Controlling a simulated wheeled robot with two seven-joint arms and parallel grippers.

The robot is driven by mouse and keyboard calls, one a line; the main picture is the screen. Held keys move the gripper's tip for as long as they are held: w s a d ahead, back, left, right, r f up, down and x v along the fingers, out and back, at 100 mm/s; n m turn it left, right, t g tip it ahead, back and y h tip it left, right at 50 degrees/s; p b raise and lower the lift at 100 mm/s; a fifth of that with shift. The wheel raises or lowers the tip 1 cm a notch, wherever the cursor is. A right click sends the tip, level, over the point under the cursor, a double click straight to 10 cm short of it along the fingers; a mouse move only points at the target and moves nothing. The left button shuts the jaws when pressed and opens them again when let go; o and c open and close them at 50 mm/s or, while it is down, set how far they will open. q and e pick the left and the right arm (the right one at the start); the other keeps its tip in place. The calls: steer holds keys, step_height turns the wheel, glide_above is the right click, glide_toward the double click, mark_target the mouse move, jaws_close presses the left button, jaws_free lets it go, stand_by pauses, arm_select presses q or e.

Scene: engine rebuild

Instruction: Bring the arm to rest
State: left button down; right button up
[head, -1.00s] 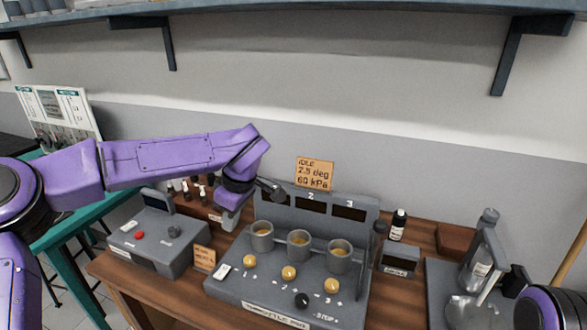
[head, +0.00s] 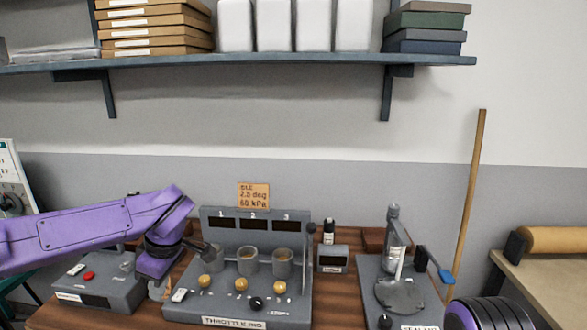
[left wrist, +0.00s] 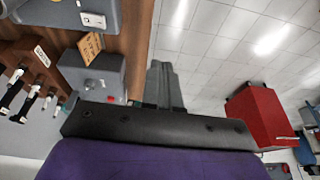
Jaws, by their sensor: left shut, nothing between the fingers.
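My left arm comes in from the left in the head view, bent down at the wrist. My left gripper (head: 158,289) points downward in front of the left end of the throttle rig (head: 238,308); it is partly lost against the grey and tan things behind it. In the left wrist view its two grey fingers (left wrist: 164,85) lie together, with nothing between them. My right gripper is out of view; only a purple and black part of my right arm shows at the bottom right of the head view.
A grey box with a red button (head: 88,275) stands left of the rig. A small display box (head: 332,259), a dark bottle (head: 328,231) and a grey stand (head: 400,295) are to the right. A shelf (head: 250,62) runs above. A red cabinet (left wrist: 262,115) shows in the left wrist view.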

arm_select(q)
steer(key=s+a+f+m+t+y+b, duration=0.1)
steer(key=s+f+m+t+y+b, duration=0.3)
steer(key=f, duration=1.3)
steer(key=s+a+f+m+t+b, duration=0.15)
steer(key=s+f, duration=0.45)
steer(key=f, duration=1)
steer(key=s+f+m+h, duration=0.1)
steer(key=s+f, duration=0.2)
steer(key=s, duration=0.4)
steer(key=s+f+m+g+h+b, duration=0.1)
steer(key=s+f+m, duration=0.1)
steer(key=s+f, duration=0.2)
steer(key=s+f+m+g+h, duration=0.1)
steer(key=s+f+h, duration=0.1)
steer(key=s, duration=0.8)
steer(key=shift+d+f+m+b, duration=0.15)
steer(key=shift+f+m+b, duration=0.2)
steer(key=shift+f, duration=0.5)
steer(key=shift+s, duration=0.1)
